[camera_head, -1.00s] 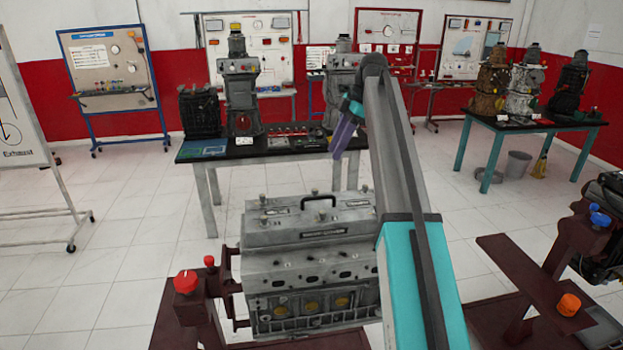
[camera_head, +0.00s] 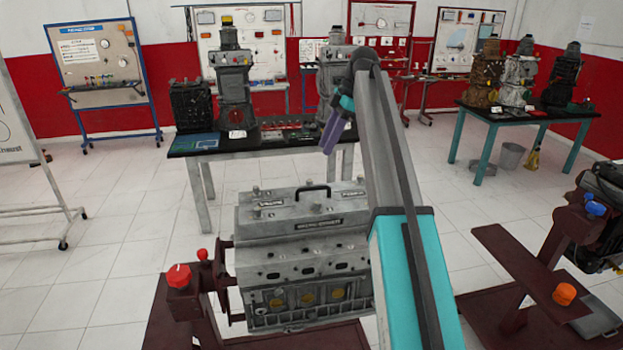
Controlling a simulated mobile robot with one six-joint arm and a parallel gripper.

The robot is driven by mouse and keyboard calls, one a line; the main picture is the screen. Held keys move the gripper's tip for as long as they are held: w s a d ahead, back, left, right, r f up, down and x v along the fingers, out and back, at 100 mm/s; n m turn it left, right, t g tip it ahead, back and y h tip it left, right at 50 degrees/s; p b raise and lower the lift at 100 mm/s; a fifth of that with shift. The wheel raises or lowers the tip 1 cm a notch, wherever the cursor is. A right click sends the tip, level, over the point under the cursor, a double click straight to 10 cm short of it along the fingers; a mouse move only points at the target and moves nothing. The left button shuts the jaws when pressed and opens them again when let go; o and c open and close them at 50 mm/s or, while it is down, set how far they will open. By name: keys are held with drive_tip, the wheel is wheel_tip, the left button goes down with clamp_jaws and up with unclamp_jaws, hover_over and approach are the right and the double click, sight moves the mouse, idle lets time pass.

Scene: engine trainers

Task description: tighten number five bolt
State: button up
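A grey engine block (camera_head: 300,262) with a rocker cover (camera_head: 305,213) on top sits on a dark red stand in front of me. The cover has a black handle (camera_head: 313,190) and several small bolts or knobs along it; I cannot tell which is number five. My arm rises at the right of the engine and hides its right end. My gripper (camera_head: 331,137), a purple and teal end piece, hangs above and behind the cover, well apart from it. Its fingers are too small to tell open from shut.
A black table (camera_head: 262,146) with grey engine parts stands behind the engine. A red knob (camera_head: 179,276) is on the stand at the left. Another dark red stand (camera_head: 530,265) with an orange knob (camera_head: 564,294) is at the right. White floor is open at the left.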

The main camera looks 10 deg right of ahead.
drive_tip(key=b, duration=0.6)
approach(311, 181)
drive_tip(key=shift+x, duration=1.15)
drive_tip(key=shift+w+a+f, duration=0.1)
drive_tip(key=shift+a+f, duration=0.1)
drive_tip(key=shift+f, duration=0.1)
drive_tip(key=shift+p+x, duration=0.75)
drive_tip(key=shift+x, duration=1.6)
clamp_jaws()
